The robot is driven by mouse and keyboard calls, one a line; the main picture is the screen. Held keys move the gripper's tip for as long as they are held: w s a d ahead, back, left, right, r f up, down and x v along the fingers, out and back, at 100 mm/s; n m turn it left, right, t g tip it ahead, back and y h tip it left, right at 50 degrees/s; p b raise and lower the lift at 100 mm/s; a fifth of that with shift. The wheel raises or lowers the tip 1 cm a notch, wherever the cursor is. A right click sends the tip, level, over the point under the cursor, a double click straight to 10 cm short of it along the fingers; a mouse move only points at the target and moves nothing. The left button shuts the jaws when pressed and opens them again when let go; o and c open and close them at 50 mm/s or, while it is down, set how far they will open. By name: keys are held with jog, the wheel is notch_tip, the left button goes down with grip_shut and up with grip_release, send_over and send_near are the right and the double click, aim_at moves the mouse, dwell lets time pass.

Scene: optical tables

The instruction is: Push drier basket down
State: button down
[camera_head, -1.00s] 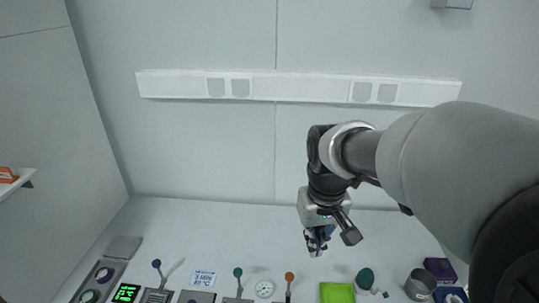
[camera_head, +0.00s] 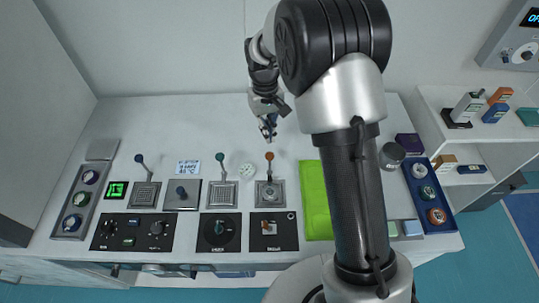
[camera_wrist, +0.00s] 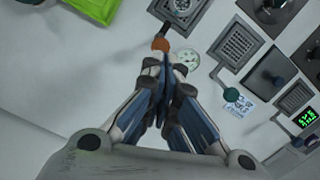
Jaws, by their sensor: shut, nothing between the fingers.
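Three grid-topped square units stand in a row on the white table, with levers ending in blue (camera_head: 139,158), teal (camera_head: 220,157) and orange (camera_head: 270,155) balls. I cannot read which belongs to the drier. My gripper (camera_head: 267,128) is shut and empty, just behind the orange ball in the head view. In the wrist view, the fingertips (camera_wrist: 163,72) converge close to the orange ball (camera_wrist: 160,44); contact cannot be told. The orange-lever unit (camera_head: 270,194) also shows in the wrist view (camera_wrist: 182,8). The teal ball shows there too (camera_wrist: 231,95).
A round white dial (camera_head: 247,171) lies between the teal and orange levers. A plain square plate with a blue knob (camera_head: 181,190) stands left. A green tray (camera_head: 315,200) is on the right, partly behind my arm. Black control panels (camera_head: 217,232) line the front.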

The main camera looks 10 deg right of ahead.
aim_at(269, 154)
jog(key=f+b, duration=0.3)
jog(key=f, duration=0.1)
jog(key=f+b, duration=0.2)
jog(key=f, duration=0.1)
jog(key=shift+s+b, duration=0.35)
dwell(0.4)
notch_tip(269, 154, down, 6)
jog(key=b, duration=0.3)
jog(key=shift+f, duration=0.1)
jog(key=shift+s, duration=0.1)
jog(key=shift+w+a+r+p, duration=0.1)
jog(key=shift+w+r+p, duration=0.25)
jog(key=shift+w, duration=0.2)
jog(key=shift+w+a+r+p, duration=0.1)
jog(key=shift+w+r+p, duration=0.2)
jog(key=shift+w, duration=0.75)
